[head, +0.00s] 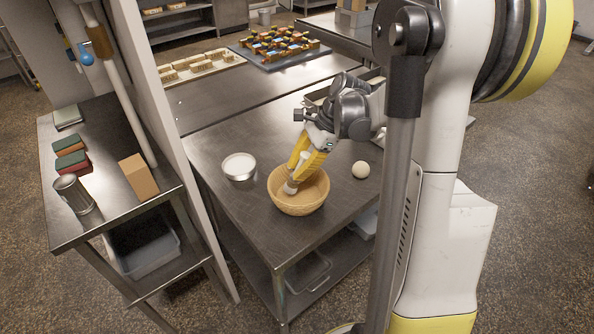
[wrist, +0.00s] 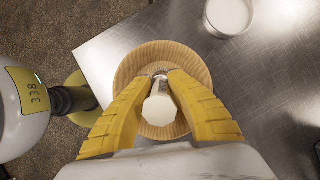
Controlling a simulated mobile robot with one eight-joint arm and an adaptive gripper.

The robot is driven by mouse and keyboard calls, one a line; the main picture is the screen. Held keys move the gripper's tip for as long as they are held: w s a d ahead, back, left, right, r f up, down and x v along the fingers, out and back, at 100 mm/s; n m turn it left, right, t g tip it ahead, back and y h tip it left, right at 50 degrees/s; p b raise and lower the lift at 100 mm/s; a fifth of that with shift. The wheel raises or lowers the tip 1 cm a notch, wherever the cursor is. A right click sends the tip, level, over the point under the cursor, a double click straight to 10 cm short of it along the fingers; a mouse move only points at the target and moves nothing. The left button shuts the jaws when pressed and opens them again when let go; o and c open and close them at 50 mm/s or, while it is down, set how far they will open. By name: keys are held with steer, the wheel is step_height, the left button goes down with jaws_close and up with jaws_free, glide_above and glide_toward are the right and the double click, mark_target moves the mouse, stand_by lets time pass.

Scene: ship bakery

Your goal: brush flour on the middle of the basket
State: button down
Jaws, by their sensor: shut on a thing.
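The basket (head: 300,205) is a round, tan, ribbed bowl on the steel table. It also shows in the wrist view (wrist: 124,72). My gripper (head: 296,178), with yellow fingers, points down into the basket. It is shut on the brush (head: 289,188), whose pale handle end (wrist: 160,112) shows between the fingers in the wrist view. The brush's lower end is inside the basket; whether it touches the bottom is hard to tell. A round metal bowl of white flour (head: 239,165) stands left of the basket, and it shows at the top right in the wrist view (wrist: 228,16).
A pale dough ball (head: 361,169) lies right of the basket. A white post and a side table (head: 105,185) with a shaker (head: 73,193), a cardboard-coloured box (head: 138,177) and sponges stand at left. Trays of goods (head: 280,46) are farther back. The table front is clear.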

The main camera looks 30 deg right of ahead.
steer(key=shift+a+r+p, duration=0.2)
steer(key=shift+r+p, duration=0.35)
steer(key=shift+r, duration=0.55)
steer(key=shift+r+p, duration=1.1)
steer(key=shift+r, duration=0.5)
steer(key=shift+d, duration=0.15)
